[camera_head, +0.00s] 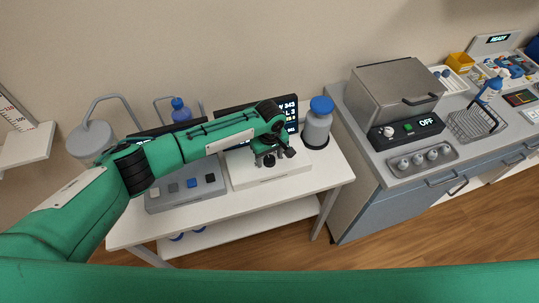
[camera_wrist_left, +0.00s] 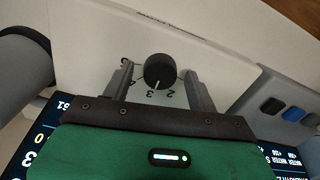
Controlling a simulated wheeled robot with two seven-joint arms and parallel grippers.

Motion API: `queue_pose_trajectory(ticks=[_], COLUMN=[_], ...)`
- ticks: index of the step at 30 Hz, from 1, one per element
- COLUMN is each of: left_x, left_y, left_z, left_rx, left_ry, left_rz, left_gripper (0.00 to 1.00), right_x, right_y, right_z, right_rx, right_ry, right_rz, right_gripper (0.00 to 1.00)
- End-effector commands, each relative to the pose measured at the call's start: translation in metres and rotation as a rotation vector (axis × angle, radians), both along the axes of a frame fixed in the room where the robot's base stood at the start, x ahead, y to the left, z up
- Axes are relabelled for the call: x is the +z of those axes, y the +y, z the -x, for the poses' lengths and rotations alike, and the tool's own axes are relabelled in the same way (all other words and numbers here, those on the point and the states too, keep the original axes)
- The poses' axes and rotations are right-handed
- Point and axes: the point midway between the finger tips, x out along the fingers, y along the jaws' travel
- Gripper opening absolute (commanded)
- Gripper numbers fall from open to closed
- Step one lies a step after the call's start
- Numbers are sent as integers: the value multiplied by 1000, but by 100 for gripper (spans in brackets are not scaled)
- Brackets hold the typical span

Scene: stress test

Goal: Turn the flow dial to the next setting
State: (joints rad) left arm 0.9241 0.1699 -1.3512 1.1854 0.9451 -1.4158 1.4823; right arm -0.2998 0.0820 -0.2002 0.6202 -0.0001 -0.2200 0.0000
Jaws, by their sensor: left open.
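The flow dial (camera_wrist_left: 158,70) is a black round knob with a white pointer line on a pale panel. In the wrist view its pointer aims at the lower edge, close to the figure 3; a 2 stands to the right of it. My left gripper (camera_wrist_left: 159,74) is open, one finger on each side of the dial; I cannot tell whether either finger touches it. In the head view the left gripper (camera_head: 275,152) is over the white box (camera_head: 275,178) on the white table and partly hides the dial. My right gripper is not in view.
A dark display (camera_head: 290,108) stands behind the box. A blue-capped bottle (camera_head: 318,122) is right of it, and a grey box with square buttons (camera_head: 187,192) is left. A grey counter with a metal-lidded machine (camera_head: 398,92) stands further right.

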Motion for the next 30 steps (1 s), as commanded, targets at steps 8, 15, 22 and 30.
queue_pose_trajectory(ticks=[8, 15, 22, 30], left_x=[0, 0, 0, 1], left_y=[0, 0, 0, 0], left_z=[0, 0, 0, 1], left_rx=[0, -1, -32, -183], left_ry=[0, 0, 2, 3], left_rz=[0, 0, 1, 1], left_gripper=[45, 14, 14, 14], right_x=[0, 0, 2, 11], right_y=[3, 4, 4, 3], right_z=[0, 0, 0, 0], right_rx=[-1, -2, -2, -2], right_ry=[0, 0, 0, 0], right_rz=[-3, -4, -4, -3], right_gripper=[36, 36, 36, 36])
